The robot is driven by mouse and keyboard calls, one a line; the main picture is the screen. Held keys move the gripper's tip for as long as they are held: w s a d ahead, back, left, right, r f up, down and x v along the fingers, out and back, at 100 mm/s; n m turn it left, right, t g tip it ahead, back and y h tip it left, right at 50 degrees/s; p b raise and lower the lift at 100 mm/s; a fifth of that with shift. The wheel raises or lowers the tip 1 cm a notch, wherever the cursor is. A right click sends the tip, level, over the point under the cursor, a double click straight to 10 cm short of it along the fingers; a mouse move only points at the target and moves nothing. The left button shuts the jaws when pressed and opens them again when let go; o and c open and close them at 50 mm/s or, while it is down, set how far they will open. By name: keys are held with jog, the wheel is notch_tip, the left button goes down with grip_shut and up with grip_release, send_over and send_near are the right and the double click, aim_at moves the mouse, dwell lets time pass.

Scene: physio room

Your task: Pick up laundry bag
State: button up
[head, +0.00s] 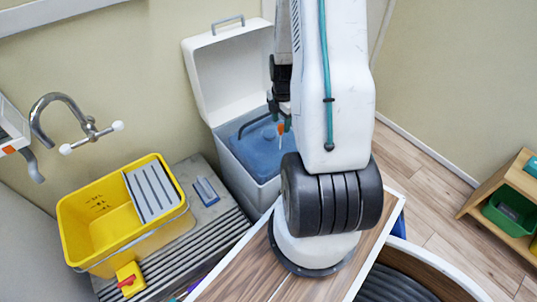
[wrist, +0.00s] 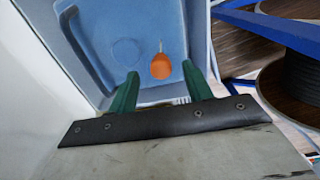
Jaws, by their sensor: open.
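No laundry bag is clearly recognisable. A white lidded box (head: 235,148) stands open at centre, with a blue piece (head: 250,151) with a dark handle inside. The blue piece also fills much of the wrist view (wrist: 100,30), with moulded edges and a shallow recess. A small orange thing with a thin stem (wrist: 161,67) shows over the blue surface; it also shows in the head view (head: 281,129). My gripper (wrist: 160,82) points down over the box, open, green fingers apart. The orange thing appears between and just beyond the fingertips; I cannot tell whether they touch it.
A yellow bucket (head: 98,215) stands on a grey ridged surface (head: 222,225) at left, with a small grey-blue block (head: 206,190) beside it. A tap (head: 75,122) juts from the wall. A wooden shelf (head: 492,195) with a green bin (head: 510,212) is at right. Wooden floor (head: 430,185) is open there.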

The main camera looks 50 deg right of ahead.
jog(key=shift+d+f, duration=0.1)
jog(key=shift+f, duration=2.3)
grip_shut()
